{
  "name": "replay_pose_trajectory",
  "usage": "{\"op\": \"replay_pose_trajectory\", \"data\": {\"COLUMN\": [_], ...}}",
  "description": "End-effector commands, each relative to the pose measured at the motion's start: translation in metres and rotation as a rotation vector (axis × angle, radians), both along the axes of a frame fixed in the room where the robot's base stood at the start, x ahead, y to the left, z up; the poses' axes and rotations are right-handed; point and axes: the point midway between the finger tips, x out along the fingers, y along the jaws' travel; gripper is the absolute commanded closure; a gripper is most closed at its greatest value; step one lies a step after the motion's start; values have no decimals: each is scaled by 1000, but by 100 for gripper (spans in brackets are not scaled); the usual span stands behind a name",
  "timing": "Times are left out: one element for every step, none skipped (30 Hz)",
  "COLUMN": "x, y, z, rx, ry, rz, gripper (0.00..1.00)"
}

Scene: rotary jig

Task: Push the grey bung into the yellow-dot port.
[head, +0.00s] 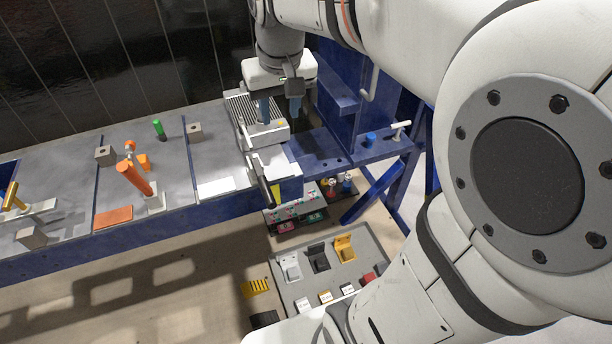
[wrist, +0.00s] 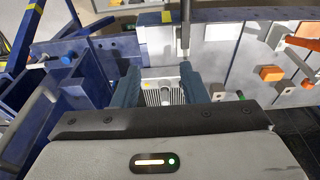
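My gripper (head: 280,110) points down over a light grey finned housing (head: 262,132) on the bench. Its two blue fingers stand apart, and I see nothing held between them. In the wrist view the fingers (wrist: 160,72) frame the finned housing (wrist: 163,94) below. A small yellow mark (head: 281,123) shows on the housing top near the right finger; I cannot tell whether it marks the port. I cannot pick out the grey bung for certain in either view; it may be hidden by the fingers or housing.
A blue upright frame (head: 342,95) stands close on the right. An orange post (head: 135,176) and small grey blocks stand left. A grey tray (head: 320,262) lies below.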

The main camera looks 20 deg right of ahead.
Motion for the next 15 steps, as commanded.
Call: {"op": "replay_pose_trajectory", "data": {"x": [-23, -35, -50, -61, -71, -83, -92, -99, -108, -114, -119, -124, -127, -129, -131], "y": [0, 0, 0, 0, 0, 0, 0, 0, 0, 0, 0, -1, -3, -3, -3], "z": [-6, -10, -16, -21, -26, -33, -38, -43, -49, -53, -56, -60, -63, -64, -66], "rx": [0, 0, 0, -1, -1, -1, -1, -1, -1, -1, -1, -1, -1, -2, -2], "ry": [-21, -31, -46, -57, -65, -78, -86, -94, -102, -107, -112, -117, -119, -122, -124], "rz": [1, 1, 2, 2, 2, 3, 3, 3, 3, 4, 4, 4, 4, 4, 4], "gripper": [61, 61, 61, 61, 61, 61, 61, 61, 61, 61, 61, 61, 61, 61, 61]}}
